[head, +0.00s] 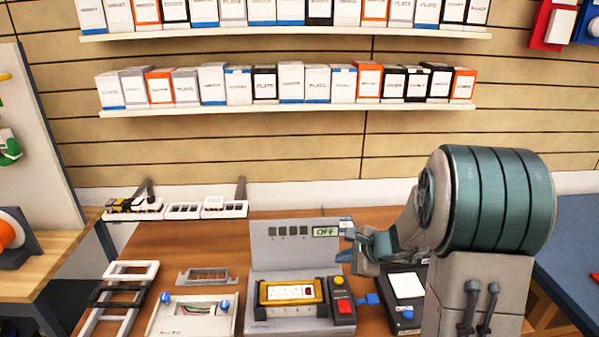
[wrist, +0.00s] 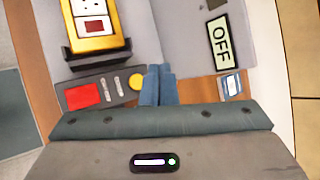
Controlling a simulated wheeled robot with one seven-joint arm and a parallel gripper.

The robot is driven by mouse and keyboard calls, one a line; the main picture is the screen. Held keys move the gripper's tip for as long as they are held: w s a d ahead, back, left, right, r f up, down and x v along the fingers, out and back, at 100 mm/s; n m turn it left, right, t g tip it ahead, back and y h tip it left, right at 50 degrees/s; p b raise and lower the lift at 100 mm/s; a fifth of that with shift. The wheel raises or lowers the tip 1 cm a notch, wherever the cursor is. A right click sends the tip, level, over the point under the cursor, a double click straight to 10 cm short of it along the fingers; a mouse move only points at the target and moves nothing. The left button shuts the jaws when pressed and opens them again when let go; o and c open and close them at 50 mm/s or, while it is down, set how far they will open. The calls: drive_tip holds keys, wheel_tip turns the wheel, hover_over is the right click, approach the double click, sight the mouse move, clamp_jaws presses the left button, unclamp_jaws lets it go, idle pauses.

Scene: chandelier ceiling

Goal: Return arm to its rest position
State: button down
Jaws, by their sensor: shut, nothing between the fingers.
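My gripper (head: 346,256) is at the right side of the grey test station, in front of its upright panel (head: 285,258). Its blue fingers (wrist: 158,85) are together and empty in the wrist view. The panel carries an "OFF" display (head: 325,232), also seen in the wrist view (wrist: 219,42). A yellow-framed unit (head: 290,293) with white sockets sits in the station's base. A red button (head: 344,307) and a yellow button (head: 339,281) are on the box beside it, and the fingers are near the yellow button in the wrist view (wrist: 136,82).
Left on the wooden table (head: 225,225) are a white tray (head: 193,316) with blue knobs, a grey frame (head: 205,276) and a rack of frames (head: 115,297). A black box (head: 404,290) stands to the right. Shelves (head: 290,110) of small boxes hang behind.

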drive_tip(key=s+a+r+n+g, duration=0.2)
drive_tip(key=s+a+r+n, duration=0.25)
drive_tip(key=s, duration=0.25)
drive_tip(key=s+d+r+n+h, duration=0.2)
drive_tip(key=s+n+h, duration=0.1)
drive_tip(key=s+n, duration=0.4)
drive_tip(key=s+d+r+n+g+h, duration=0.1)
drive_tip(key=s+n, duration=0.5)
drive_tip(key=s, duration=0.6)
drive_tip(key=shift+s+d+r+n+g+h, duration=0.3)
drive_tip(key=shift+s+d+r+n+h, duration=0.15)
drive_tip(key=shift+r+h, duration=0.55)
